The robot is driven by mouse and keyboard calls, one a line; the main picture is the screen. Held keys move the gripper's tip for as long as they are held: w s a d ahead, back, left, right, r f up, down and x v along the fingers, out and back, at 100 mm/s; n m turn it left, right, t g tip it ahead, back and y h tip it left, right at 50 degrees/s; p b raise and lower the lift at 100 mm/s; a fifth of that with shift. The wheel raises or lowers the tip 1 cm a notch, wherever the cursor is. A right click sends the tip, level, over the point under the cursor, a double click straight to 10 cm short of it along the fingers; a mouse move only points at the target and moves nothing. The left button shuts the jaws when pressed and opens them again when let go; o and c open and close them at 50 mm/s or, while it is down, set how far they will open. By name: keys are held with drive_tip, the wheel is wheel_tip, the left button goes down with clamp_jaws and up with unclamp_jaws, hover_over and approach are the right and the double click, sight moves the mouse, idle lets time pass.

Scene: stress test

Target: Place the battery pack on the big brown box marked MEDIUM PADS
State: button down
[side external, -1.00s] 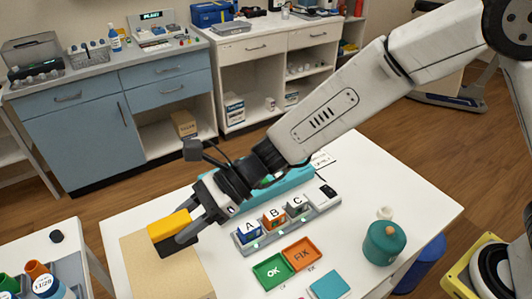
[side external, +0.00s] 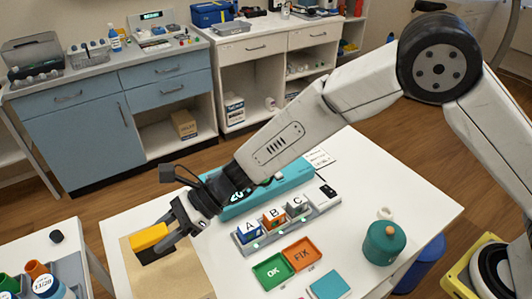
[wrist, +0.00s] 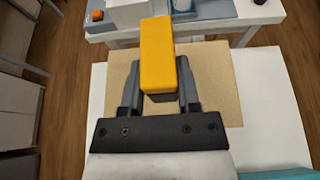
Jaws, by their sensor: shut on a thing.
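The battery pack (side external: 149,238) is a yellow block with a dark underside. My gripper (side external: 165,240) is shut on it and holds it over the tan sheet at the left end of the white table. The pack also shows in the wrist view (wrist: 158,55), between my gripper's fingers (wrist: 158,92). I cannot tell the exact gap between pack and sheet. A brown box (side external: 184,124) stands on the low open shelf of the back cabinet. Its printing is too small to read, so I cannot confirm it says MEDIUM PADS.
The tan sheet (side external: 185,280) is otherwise bare. Right of it are a rack with A, B and C bins (side external: 275,222), a green OK tray (side external: 272,271), an orange FIX tray (side external: 302,253) and a teal jar (side external: 384,243). A side table (side external: 70,235) stands at left.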

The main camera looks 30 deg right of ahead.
drive_tip(key=shift+w+a+f, duration=0.15)
drive_tip(key=shift+f, duration=1.6)
drive_tip(key=shift+f, duration=0.15)
drive_tip(key=shift+c, duration=1.6)
unclamp_jaws()
drive_tip(key=shift+v, duration=0.75)
drive_tip(key=v, duration=1)
drive_tip(key=shift+d, duration=0.3)
